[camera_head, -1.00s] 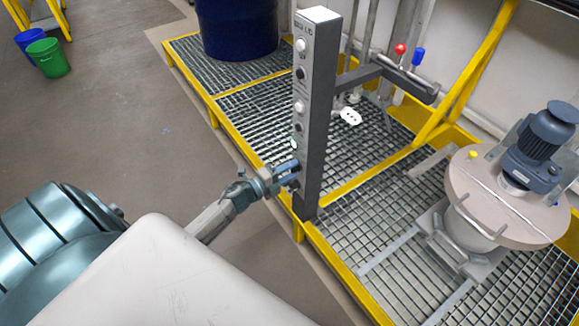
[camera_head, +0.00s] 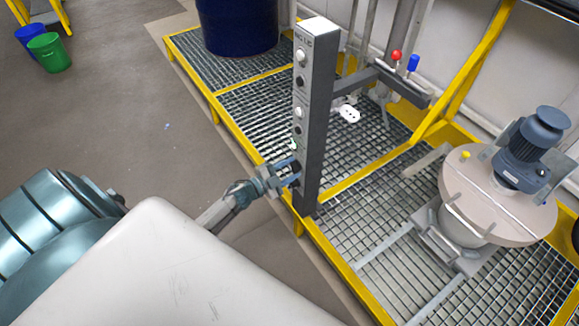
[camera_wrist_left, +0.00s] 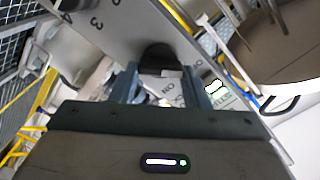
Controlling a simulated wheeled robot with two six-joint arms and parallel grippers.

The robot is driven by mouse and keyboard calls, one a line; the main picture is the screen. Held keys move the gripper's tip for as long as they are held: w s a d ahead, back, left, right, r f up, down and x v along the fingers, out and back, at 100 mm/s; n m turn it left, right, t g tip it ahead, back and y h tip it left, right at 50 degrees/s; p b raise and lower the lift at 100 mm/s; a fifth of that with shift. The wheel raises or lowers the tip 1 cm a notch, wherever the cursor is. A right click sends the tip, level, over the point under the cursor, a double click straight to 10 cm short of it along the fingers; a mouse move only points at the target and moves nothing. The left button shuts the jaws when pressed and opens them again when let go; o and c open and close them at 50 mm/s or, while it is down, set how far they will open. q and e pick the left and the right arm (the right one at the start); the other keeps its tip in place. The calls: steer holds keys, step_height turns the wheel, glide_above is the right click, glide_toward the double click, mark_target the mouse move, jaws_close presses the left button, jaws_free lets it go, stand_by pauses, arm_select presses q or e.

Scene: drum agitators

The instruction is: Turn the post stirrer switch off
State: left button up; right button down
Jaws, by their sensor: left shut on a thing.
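The grey control post (camera_head: 313,120) stands upright on the yellow-edged grating, with several round switches and lamps down its front face. My left gripper (camera_head: 290,172) is at the lowest part of that face, its fingers shut on a dark switch knob. In the left wrist view the dark knob (camera_wrist_left: 158,58) sits between the two blue-grey fingers of the left gripper (camera_wrist_left: 160,80), on the grey panel face (camera_wrist_left: 120,25). In the head view the fingers mostly hide the knob. Its exact switch angle cannot be told. My right gripper is not in view.
The stirrer drum with a blue motor (camera_head: 532,150) stands on the grating at right. A pipe with red and blue knobs (camera_head: 398,57) is behind the post. A dark blue drum (camera_head: 238,25) and green bucket (camera_head: 48,53) are farther back.

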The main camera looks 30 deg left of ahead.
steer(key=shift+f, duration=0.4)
arm_select(q)
steer(key=shift+n, duration=0.3)
steer(key=o, duration=1)
steer(key=shift+s, duration=0.1)
steer(key=shift+v, duration=5.4)
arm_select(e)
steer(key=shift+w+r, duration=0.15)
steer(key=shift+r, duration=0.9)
arm_select(q)
steer(key=shift+f, duration=0.1)
